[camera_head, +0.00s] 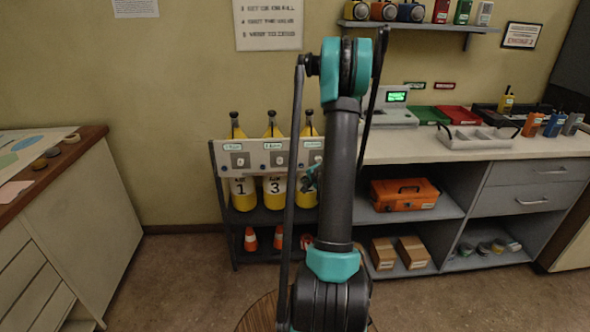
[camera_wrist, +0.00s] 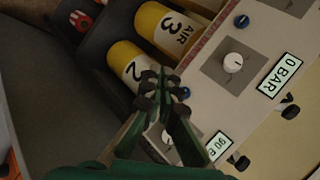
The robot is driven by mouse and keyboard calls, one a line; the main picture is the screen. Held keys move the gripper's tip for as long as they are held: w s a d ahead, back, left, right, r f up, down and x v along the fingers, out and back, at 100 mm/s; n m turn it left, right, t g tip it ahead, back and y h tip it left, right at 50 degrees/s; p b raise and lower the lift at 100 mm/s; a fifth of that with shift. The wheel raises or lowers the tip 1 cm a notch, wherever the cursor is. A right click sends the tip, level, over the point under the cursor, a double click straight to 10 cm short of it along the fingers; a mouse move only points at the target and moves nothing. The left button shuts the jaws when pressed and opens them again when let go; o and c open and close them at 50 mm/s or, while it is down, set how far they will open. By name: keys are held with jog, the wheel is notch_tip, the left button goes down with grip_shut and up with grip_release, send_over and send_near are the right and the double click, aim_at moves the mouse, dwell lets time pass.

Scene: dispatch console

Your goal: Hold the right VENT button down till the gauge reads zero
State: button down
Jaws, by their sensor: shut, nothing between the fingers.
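A pale panel (camera_head: 258,158) runs across a rack with yellow air cylinders. In the wrist view, the middle gauge (camera_wrist: 281,75) reads 0 BAR. The right gauge (camera_wrist: 219,146) shows 90 and is partly hidden by my finger. A blue button (camera_wrist: 184,93) sits at the right station, by the right knob (camera_wrist: 168,137), half hidden. Another blue button (camera_wrist: 241,21) is at the middle station. My gripper (camera_wrist: 160,88) is shut and empty, its tips beside the right blue button; contact cannot be told. In the head view my gripper (camera_head: 311,178) is at the panel's right end.
Cylinder 3 (camera_wrist: 168,30) and cylinder 2 (camera_wrist: 131,66) stand by the panel. A wooden-topped cabinet (camera_head: 92,205) stands left. Floor between is clear.

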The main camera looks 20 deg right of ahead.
dwell(0.4)
jog(key=shift+w+d, duration=0.4)
jog(key=shift+w, duration=1)
jog(key=shift+w+d, duration=0.4)
jog(key=shift+w, duration=1.05)
jog(key=shift+w+d, duration=0.4)
jog(key=shift+w, duration=1)
jog(key=shift+w, duration=0.1)
jog(key=shift+w+d, duration=0.1)
jog(key=shift+w, duration=0.2)
jog(key=shift+w+d, duration=0.15)
jog(key=shift+w, duration=0.2)
jog(key=shift+s+a, duration=0.25)
jog(key=shift+s, duration=0.5)
jog(key=shift+s, duration=0.1)
jog(key=shift+s+a, duration=0.25)
jog(key=shift+s, duration=0.55)
jog(key=shift+s+a, duration=0.2)
jog(key=shift+s, duration=0.55)
jog(key=shift+s+a, duration=0.25)
jog(key=shift+s, duration=0.55)
